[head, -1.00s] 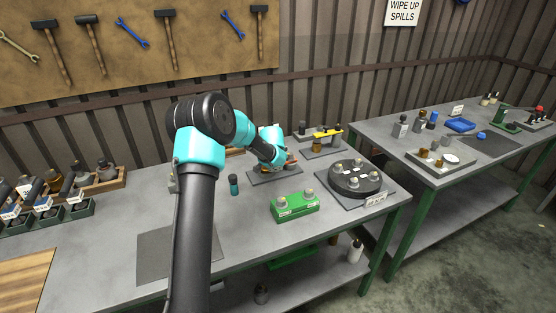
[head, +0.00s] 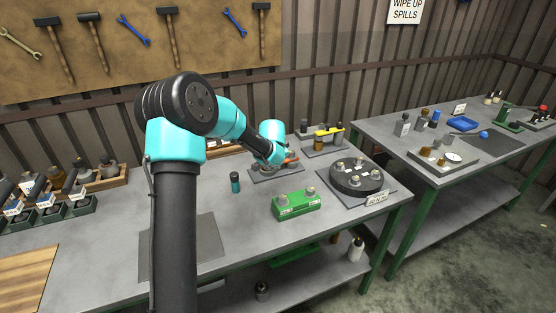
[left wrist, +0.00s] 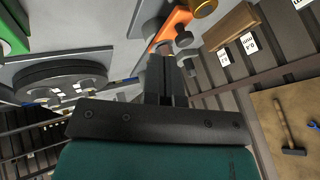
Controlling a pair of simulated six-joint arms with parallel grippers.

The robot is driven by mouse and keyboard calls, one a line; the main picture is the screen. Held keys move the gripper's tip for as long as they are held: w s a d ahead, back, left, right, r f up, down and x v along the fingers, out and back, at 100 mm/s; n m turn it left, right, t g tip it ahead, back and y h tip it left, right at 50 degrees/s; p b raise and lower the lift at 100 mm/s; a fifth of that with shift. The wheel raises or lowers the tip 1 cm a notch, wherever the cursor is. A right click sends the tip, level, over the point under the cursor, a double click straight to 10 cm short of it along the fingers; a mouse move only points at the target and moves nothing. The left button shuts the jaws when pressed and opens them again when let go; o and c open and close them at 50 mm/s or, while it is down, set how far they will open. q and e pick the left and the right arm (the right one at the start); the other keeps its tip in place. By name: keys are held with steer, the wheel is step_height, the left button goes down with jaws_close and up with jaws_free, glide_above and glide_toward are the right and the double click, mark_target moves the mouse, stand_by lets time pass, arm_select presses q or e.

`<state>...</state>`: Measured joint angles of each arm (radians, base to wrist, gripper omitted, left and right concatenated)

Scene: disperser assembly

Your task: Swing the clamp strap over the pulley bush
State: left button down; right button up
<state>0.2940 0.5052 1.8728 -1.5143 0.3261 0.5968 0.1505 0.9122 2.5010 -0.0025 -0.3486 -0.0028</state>
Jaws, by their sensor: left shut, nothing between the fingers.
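The orange clamp strap (head: 291,160) is partly visible on the grey fixture plate (head: 278,174) at the middle of the bench. In the left wrist view the strap (left wrist: 174,24) runs just beyond my fingertips, with grey round-headed parts (left wrist: 184,39) beside it. A brass round part (left wrist: 203,6) is cut off at the top edge; I cannot tell whether it is the pulley bush. My left gripper (left wrist: 166,62) is shut and empty close to the strap; contact cannot be told. In the head view its wrist hides part of the fixture. My right gripper is not in view.
A green block (head: 297,204) with two grey knobs and a black round fixture (head: 357,178) stand to the right. A yellow-topped fixture (head: 326,134) is behind. A grey mat (head: 205,240) lies clear at the front.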

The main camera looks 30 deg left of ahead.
arm_select(q)
steer(key=v, duration=0.4)
steer(key=shift+s+a+r, duration=0.2)
steer(key=shift+s+r, duration=0.1)
steer(key=shift+r, duration=0.05)
